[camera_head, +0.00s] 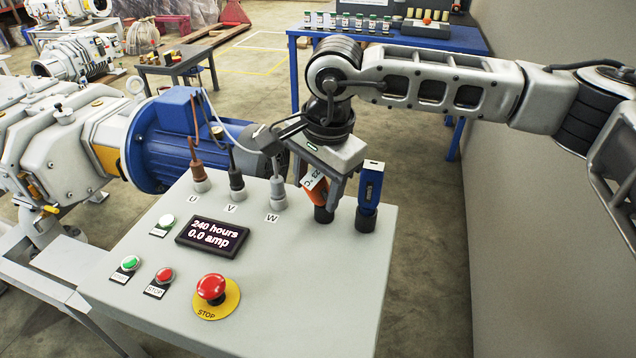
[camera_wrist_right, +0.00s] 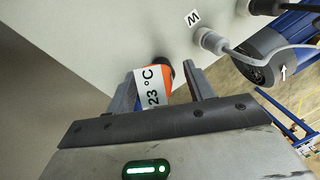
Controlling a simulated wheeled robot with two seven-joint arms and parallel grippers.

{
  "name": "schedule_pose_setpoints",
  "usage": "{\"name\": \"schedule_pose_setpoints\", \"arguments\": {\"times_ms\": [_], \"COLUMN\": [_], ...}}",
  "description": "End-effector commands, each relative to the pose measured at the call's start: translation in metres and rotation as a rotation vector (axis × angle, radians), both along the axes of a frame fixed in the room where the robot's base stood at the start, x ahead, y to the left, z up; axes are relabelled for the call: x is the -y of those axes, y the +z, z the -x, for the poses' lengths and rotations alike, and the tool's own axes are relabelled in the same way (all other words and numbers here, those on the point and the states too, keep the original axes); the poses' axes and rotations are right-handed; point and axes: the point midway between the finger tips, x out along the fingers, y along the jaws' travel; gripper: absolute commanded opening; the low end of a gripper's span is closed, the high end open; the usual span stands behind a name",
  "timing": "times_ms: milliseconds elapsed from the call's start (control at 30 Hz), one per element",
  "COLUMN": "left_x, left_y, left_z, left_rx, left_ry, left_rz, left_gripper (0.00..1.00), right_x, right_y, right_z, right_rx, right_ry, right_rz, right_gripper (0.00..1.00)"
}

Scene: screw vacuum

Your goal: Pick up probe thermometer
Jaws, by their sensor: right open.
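The probe thermometer (camera_head: 316,192) is orange with a white display and stands in a black round holder at the back right of the grey control panel (camera_head: 345,270). In the right wrist view the thermometer (camera_wrist_right: 153,86) shows a reading of 23 °C. My right gripper (camera_head: 322,188) is open and comes down over it from above. In the right wrist view the fingers of the gripper (camera_wrist_right: 162,72) lie on either side of the thermometer, with a gap visible at the right finger. My left gripper is not in view.
A blue device (camera_head: 371,187) stands in a second black holder just right of the thermometer. Terminals with cables (camera_head: 236,185) stand to the left. A display (camera_head: 212,236) and a red stop button (camera_head: 212,288) are nearer. A blue motor (camera_head: 165,140) is behind.

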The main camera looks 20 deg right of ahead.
Motion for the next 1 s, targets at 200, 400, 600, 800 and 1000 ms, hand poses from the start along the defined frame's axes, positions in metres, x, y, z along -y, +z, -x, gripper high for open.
{"name": "schedule_pose_setpoints", "arguments": {"times_ms": [200,400,600,800,1000], "left_x": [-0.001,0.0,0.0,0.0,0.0], "left_y": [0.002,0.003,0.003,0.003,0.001], "left_z": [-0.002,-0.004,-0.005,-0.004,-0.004], "left_rx": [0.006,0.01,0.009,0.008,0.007], "left_ry": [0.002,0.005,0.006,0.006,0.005], "left_rz": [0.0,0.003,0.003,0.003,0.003], "left_gripper": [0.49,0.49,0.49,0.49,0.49], "right_x": [-0.001,-0.001,-0.001,-0.001,-0.001], "right_y": [-0.008,-0.008,-0.007,-0.006,0.008], "right_z": [-0.001,-0.001,-0.001,-0.001,-0.002], "right_rx": [0.0,-0.001,0.0,0.002,0.005], "right_ry": [0.001,0.0,0.0,0.0,0.0], "right_rz": [-0.001,-0.001,-0.001,-0.001,-0.001], "right_gripper": [0.53,0.25,0.0,0.0,0.0]}}
